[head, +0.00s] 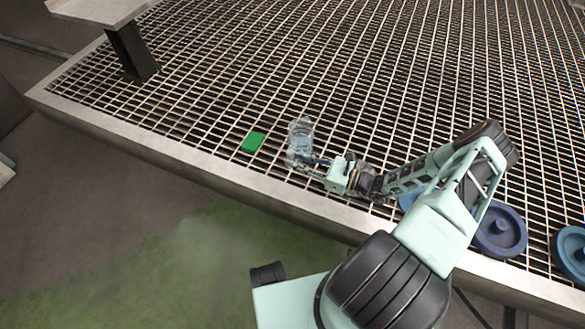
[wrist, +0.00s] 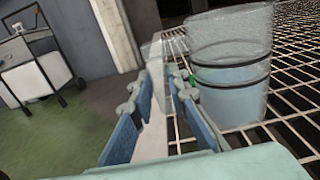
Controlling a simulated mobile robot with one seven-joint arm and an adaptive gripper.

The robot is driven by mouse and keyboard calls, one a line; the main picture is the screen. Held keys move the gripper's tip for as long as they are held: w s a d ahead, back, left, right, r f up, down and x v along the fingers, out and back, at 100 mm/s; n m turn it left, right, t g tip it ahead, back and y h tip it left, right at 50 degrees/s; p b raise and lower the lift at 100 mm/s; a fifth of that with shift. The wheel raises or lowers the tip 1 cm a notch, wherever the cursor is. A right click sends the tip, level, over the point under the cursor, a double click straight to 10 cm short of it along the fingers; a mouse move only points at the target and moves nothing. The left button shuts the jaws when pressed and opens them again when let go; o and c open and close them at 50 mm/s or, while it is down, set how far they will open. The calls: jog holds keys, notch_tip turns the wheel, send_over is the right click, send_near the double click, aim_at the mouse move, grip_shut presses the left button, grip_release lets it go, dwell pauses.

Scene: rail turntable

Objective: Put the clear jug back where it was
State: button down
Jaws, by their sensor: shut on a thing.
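The clear jug (head: 299,136) is upright at the grating, to the right of a green block (head: 253,142). I cannot tell whether its base touches the grating. My gripper (head: 314,161) reaches it from the lower right. In the wrist view the jug (wrist: 231,85) fills the upper right, with dark bands around its see-through body. The far side of the jug is hidden.
The metal grating (head: 215,105) has a raised pale rim (head: 190,154) along its near edge. Blue discs (head: 500,238) lie at the right, partly behind my arm. A bench-like support (head: 132,52) stands at the upper left. The grating behind the jug is clear.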

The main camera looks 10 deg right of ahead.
jog(key=shift+w+a+f, duration=0.2)
jog(key=shift+w+f, duration=0.55)
jog(key=shift+f, duration=0.1)
jog(key=shift+w+a+f+b, duration=0.15)
jog(key=shift+f+b, duration=0.3)
jog(key=shift+f, duration=0.45)
jog(key=shift+w+d+f+b, duration=0.1)
jog(key=shift+f+b, duration=0.35)
jog(key=shift+f, duration=0.4)
jog(key=shift+f, duration=0.1)
jog(key=shift+f, duration=0.15)
jog(key=c, duration=1.8)
grip_release()
jog(key=shift+c, duration=0.2)
